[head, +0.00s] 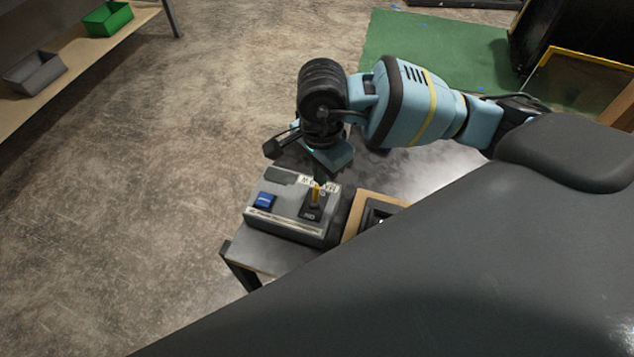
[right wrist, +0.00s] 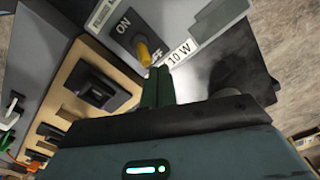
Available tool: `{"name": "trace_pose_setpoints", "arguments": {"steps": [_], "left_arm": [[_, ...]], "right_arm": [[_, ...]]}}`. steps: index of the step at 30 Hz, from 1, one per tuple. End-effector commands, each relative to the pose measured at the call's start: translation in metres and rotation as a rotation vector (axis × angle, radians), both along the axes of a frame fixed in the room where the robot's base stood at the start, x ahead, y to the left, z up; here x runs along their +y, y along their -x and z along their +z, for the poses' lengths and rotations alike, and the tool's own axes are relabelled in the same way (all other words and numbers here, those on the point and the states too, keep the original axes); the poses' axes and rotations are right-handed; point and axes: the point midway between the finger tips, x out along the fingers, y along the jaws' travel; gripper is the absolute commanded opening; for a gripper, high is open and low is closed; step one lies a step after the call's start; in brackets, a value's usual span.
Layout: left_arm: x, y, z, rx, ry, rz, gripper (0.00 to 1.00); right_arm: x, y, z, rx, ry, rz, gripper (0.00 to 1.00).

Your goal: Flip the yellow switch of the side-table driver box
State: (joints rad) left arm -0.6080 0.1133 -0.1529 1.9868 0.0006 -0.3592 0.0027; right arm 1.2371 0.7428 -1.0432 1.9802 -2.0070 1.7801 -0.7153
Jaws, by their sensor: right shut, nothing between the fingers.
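The driver box (head: 284,220) is a grey case on the small side table (head: 256,250). The yellow switch (head: 316,194) stands on a black plate on the box's right part. In the right wrist view the yellow switch (right wrist: 143,54) sits between the "ON" and "OFF" marks, its tip pointing toward the "OFF" end. My right gripper (head: 319,177) is just behind the switch, fingers pointing down. In the right wrist view its shut fingers (right wrist: 158,80) are empty and very close to the switch's tip; I cannot tell whether they touch. My left gripper is not in view.
A blue button (head: 265,200) is on the box's left part. A wooden tray (head: 357,217) with dark parts stands right beside the box. A shelf with a green bin (head: 108,19) and a grey bin (head: 36,72) is far left. The floor left of the table is clear.

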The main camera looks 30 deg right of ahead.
Motion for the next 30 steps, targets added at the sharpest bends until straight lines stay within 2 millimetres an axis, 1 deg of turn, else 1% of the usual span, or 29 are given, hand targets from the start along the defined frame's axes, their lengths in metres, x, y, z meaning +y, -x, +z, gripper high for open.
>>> {"name": "trace_pose_setpoints", "arguments": {"steps": [24,30], "left_arm": [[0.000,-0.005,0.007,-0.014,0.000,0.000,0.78],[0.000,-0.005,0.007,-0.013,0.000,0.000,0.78]], "right_arm": [[0.016,0.015,0.000,0.001,-0.001,0.002,0.00],[0.016,0.014,0.000,0.001,-0.001,0.001,0.00]]}}
